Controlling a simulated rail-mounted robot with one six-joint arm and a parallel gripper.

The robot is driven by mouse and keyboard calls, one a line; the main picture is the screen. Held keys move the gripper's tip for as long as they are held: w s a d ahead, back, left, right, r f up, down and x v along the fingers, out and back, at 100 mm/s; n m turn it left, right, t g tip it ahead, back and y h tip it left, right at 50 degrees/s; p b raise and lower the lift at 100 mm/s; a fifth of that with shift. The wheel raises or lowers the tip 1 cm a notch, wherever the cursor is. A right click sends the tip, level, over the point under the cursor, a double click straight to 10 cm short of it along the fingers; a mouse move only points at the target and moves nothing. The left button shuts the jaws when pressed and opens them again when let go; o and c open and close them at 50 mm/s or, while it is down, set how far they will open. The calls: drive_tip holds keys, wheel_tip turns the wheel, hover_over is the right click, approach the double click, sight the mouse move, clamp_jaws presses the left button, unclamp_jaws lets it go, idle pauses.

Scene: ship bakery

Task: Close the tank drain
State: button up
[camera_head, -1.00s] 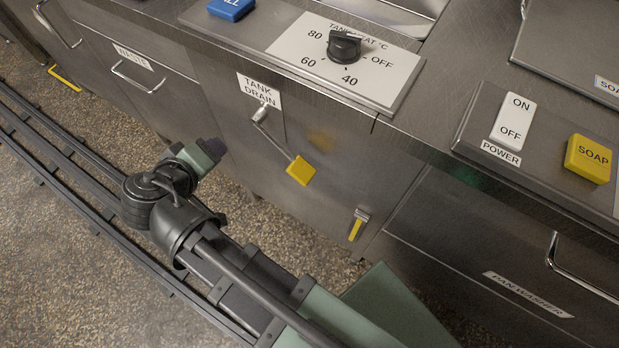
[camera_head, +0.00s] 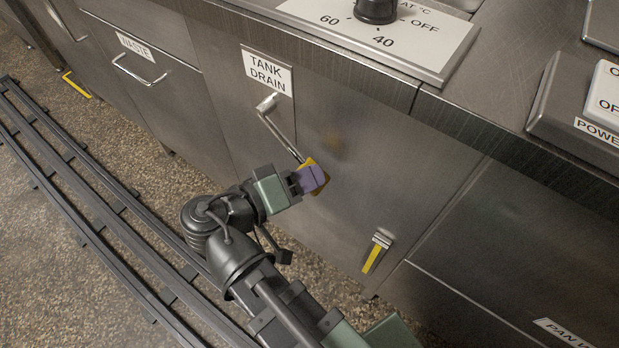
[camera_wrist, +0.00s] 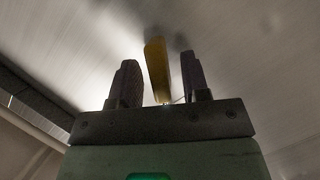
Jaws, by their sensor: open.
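The tank drain lever is a metal rod (camera_head: 278,132) under the "TANK DRAIN" label (camera_head: 267,72) on the steel cabinet front. It slants down to the right and ends in a yellow handle (camera_head: 321,171). My gripper (camera_head: 312,179) is at this handle and hides part of it in the head view. In the wrist view the yellow handle (camera_wrist: 157,70) stands between the two dark fingers of my gripper (camera_wrist: 158,78). The fingers are open, with a gap on the left and a narrower one on the right.
A second, smaller yellow-tipped lever (camera_head: 375,252) hangs low on the cabinet to the right. The waste drawer handle (camera_head: 138,72) juts out at left. The counter edge (camera_head: 340,70) overhangs above. Rails (camera_head: 90,190) run along the open floor.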

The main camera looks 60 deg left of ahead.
drive_tip(key=shift+w+f, duration=0.1)
drive_tip(key=shift+w, duration=0.4)
clamp_jaws()
